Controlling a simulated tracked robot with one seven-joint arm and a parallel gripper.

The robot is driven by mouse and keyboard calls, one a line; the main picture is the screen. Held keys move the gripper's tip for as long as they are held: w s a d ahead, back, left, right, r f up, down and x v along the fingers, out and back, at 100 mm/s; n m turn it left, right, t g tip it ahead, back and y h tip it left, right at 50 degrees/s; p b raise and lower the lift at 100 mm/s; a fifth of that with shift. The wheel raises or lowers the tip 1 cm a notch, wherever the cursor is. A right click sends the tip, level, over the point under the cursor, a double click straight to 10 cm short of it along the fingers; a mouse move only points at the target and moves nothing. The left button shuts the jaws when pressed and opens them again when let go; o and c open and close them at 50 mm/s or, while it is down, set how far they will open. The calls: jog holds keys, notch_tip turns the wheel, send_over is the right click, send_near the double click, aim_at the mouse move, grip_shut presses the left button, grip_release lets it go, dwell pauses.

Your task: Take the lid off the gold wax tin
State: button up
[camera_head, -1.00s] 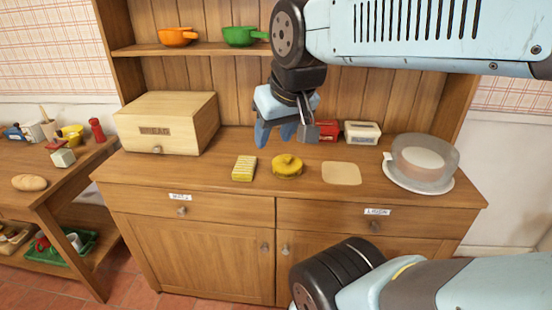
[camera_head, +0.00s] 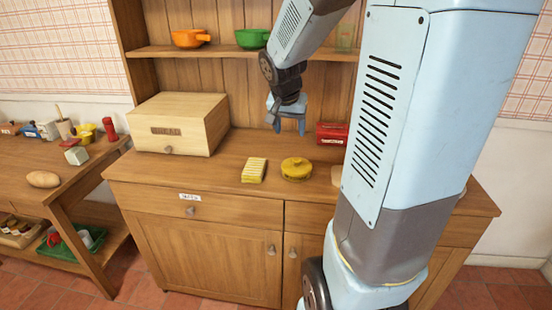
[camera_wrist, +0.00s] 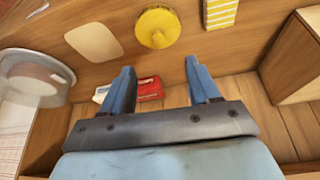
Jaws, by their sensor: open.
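The gold wax tin (camera_head: 296,169) stands on the wooden dresser top, its round lid with a small knob on it. It also shows in the wrist view (camera_wrist: 157,27) at the top, beyond my fingertips. My gripper (camera_head: 288,124) is open and empty above the back of the dresser top, behind and above the tin. In the wrist view its two blue fingers (camera_wrist: 159,67) are spread wide, with the tin apart from them.
A yellow striped packet (camera_head: 254,170) lies left of the tin. A wooden bread box (camera_head: 181,123) stands at the back left. A red box (camera_head: 331,133) is behind the tin. A flat beige mat (camera_wrist: 93,42) and a clear dome (camera_wrist: 30,80) also show. A shelf (camera_head: 225,51) holds pots above.

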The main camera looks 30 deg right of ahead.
aim_at(297, 160)
jog(key=shift+m, duration=0.7)
jog(key=x, duration=0.6)
jog(key=d+x, duration=0.1)
jog(key=x, duration=0.5)
jog(key=w+x, duration=0.1)
jog(key=x, duration=0.5)
jog(key=shift+d+r, duration=0.25)
jog(key=shift+d, duration=0.15)
jog(key=c, duration=1.1)
jog(key=shift+r, duration=0.1)
